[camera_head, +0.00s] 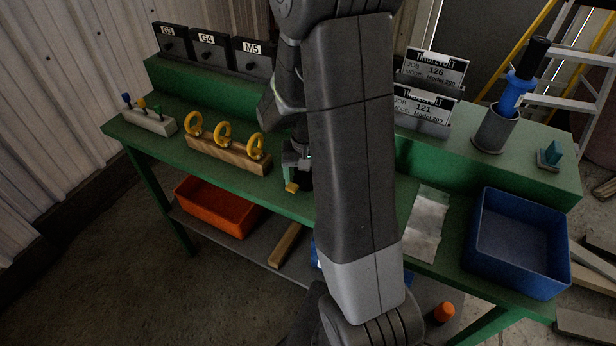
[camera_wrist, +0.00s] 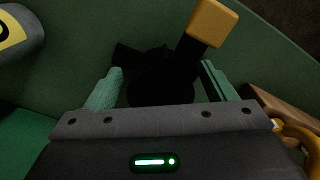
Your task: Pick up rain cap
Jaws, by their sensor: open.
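My gripper is open in the wrist view (camera_wrist: 163,82), its two teal fingers spread apart. Between and just beyond them is a dark round part with a black bar (camera_wrist: 190,55) that ends in a yellow block (camera_wrist: 213,22). The yellow block also shows in the head view (camera_head: 291,187), on the green bench left of my arm. I see no contact between the fingers and the dark part. My arm hides much of this spot in the head view. I cannot tell for certain which thing is the rain cap.
A wooden block with yellow rings (camera_head: 223,134) stands left of my gripper. A grey cylinder with a yellow label (camera_wrist: 20,32) is at the wrist view's upper left. A blue bin (camera_head: 517,243) and a grey cup with a blue tool (camera_head: 494,131) are at the right. An orange bin (camera_head: 215,207) sits below.

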